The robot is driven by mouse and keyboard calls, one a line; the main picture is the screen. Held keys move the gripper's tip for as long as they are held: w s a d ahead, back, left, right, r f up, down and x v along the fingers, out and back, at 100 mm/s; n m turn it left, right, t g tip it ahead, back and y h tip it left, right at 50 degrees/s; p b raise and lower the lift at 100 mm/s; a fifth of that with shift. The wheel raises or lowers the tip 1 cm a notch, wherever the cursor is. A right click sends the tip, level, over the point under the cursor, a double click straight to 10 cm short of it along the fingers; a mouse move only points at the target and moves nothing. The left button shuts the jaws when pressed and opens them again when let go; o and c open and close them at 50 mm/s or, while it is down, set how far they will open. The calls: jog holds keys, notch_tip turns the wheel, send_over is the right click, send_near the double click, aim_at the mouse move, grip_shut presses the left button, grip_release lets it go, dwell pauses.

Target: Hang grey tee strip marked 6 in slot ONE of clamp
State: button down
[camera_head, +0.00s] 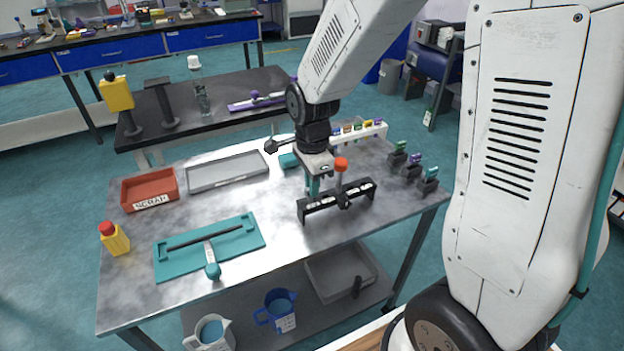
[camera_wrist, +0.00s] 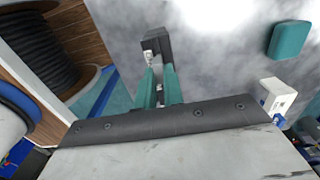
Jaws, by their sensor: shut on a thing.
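My gripper (camera_head: 313,188) points down at the clamp's left part, close behind the bar. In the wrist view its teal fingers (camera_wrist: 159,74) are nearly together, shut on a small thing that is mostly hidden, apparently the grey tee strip. Its number cannot be read. An end of the dark clamp (camera_wrist: 156,40) shows just beyond the fingertips. I cannot tell whether the strip touches the clamp.
A white rack (camera_head: 378,132) with coloured tags stands behind the clamp. Several small dark stands (camera_head: 413,166) are to its right. A red scrap tray (camera_head: 150,188), a grey tray (camera_head: 228,173) and a teal board (camera_head: 178,262) lie left. The table front of the clamp is clear.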

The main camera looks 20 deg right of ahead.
jog(key=shift+f, duration=1.05)
jog(key=c, duration=1.4)
grip_release()
jog(key=shift+c, duration=0.2)
jog(key=shift+r, duration=3)
